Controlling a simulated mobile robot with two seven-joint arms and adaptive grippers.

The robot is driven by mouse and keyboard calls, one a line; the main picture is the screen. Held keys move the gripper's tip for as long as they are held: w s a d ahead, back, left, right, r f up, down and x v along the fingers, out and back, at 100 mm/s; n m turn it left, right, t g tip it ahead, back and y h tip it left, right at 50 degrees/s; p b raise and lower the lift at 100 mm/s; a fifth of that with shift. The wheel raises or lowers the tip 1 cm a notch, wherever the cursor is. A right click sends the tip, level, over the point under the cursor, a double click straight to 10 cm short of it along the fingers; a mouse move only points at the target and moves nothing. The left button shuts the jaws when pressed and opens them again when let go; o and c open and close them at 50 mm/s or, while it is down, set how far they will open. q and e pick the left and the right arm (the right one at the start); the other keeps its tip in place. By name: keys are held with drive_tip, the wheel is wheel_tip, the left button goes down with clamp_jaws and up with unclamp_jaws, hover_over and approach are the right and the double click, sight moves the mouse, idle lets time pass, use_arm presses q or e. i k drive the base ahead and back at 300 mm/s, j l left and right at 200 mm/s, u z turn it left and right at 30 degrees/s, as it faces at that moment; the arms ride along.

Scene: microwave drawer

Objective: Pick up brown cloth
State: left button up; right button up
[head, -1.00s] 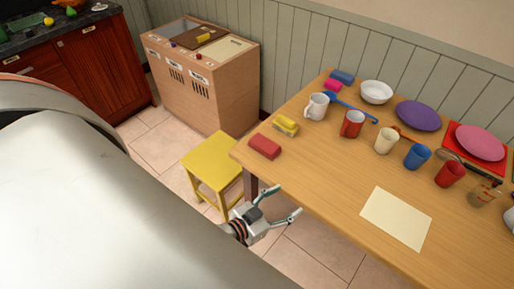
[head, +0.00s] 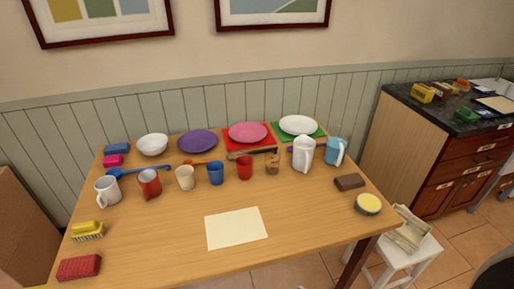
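A small dark brown block-like item (head: 349,182) lies flat near the right end of the wooden table (head: 310,230). It may be the brown cloth, but it is too small to tell whether it is cloth or a sponge. A beige, cloth-like item (head: 411,228) lies on a white stool (head: 397,251) just right of the table. Neither of my grippers shows in the head view.
A yellow round tub (head: 368,204) stands near the brown item. A white pitcher (head: 303,153) and a blue pitcher (head: 334,151) stand behind it. Cups and plates line the table's back. A pale sheet (head: 236,228) lies at the front; bare wood lies right of it.

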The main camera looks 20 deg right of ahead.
sight(354, 181)
drive_tip(key=k+l+z, duration=0.15)
drive_tip(key=z, duration=0.2)
drive_tip(key=k+l+z, duration=0.15)
drive_tip(key=z, duration=0.2)
drive_tip(key=k+l+z, duration=0.1)
drive_tip(key=z, duration=0.3)
drive_tip(key=l, duration=0.1)
